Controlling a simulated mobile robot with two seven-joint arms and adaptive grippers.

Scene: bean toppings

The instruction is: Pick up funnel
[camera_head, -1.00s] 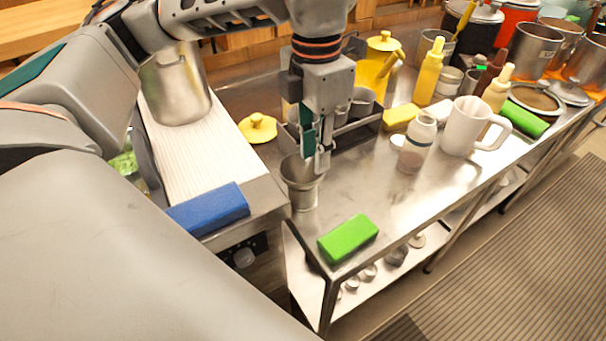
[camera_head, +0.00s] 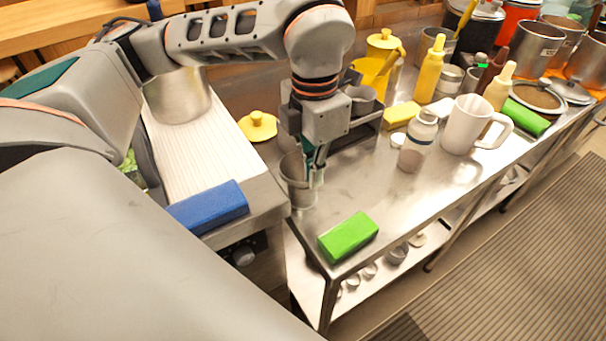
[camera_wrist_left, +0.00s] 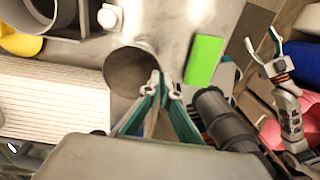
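The funnel (camera_head: 298,188) is a grey metal cup-like piece standing on the steel table near its left end. It also shows in the left wrist view (camera_wrist_left: 122,75), with its round mouth facing the camera. My left gripper (camera_head: 316,180) is lowered at the funnel's right side. In the left wrist view its fingertips (camera_wrist_left: 163,84) come close together at the rim, with the funnel wall between them; the exact contact is partly hidden. My right gripper (camera_wrist_left: 261,38) shows at the right of the left wrist view, its fingers spread and empty, away from the funnel.
A green block (camera_head: 348,237) lies in front of the funnel, and a blue block (camera_head: 208,207) lies to its left. A dark tray (camera_head: 357,132) stands behind. A shaker bottle (camera_head: 417,143) and white mug (camera_head: 467,128) stand to the right, with bare tabletop between.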

